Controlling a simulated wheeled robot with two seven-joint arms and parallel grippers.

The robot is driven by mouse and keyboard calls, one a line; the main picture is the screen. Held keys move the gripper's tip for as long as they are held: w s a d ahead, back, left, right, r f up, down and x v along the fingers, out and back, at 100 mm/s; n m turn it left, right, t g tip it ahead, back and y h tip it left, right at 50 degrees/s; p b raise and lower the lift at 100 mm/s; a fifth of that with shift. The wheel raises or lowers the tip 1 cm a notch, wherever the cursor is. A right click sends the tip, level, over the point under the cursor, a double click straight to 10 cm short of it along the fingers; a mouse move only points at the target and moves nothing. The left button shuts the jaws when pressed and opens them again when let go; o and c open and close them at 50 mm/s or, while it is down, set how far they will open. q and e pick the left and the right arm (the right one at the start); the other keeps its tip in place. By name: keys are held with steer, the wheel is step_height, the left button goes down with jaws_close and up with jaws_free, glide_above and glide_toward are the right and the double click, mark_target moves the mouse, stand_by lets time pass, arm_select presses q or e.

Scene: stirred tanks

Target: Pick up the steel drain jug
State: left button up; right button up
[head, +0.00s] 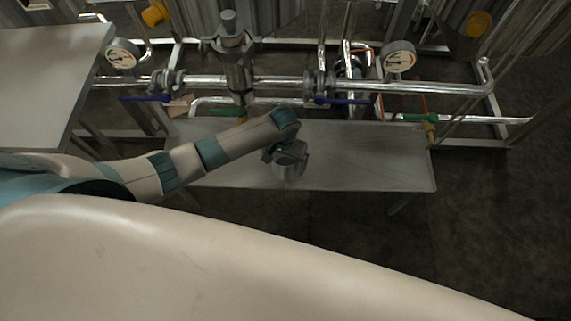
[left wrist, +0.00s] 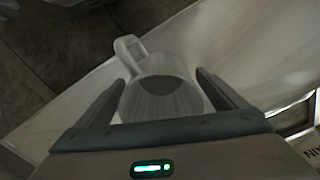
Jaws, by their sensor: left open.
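The steel drain jug (left wrist: 165,92) is a grey metal vessel with a loop handle at its upper left in the left wrist view. In the head view the jug (head: 291,169) stands on the grey steel bench (head: 370,165), partly covered by my left gripper. My left gripper (left wrist: 160,90) is open, with one finger on each side of the jug's body. I cannot tell whether either finger touches it. In the head view my left gripper (head: 283,157) is over the jug. My right gripper is not in view.
Behind the bench run steel pipes with blue-handled valves (head: 330,100) and two pressure gauges (head: 399,58). A pale table (head: 50,85) stands at the left. The right part of the bench is clear. Dark floor lies to the right.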

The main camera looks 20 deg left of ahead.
arm_select(q)
step_height(320, 180, down, 2)
stand_by(0.5)
steer(key=c, duration=1.2)
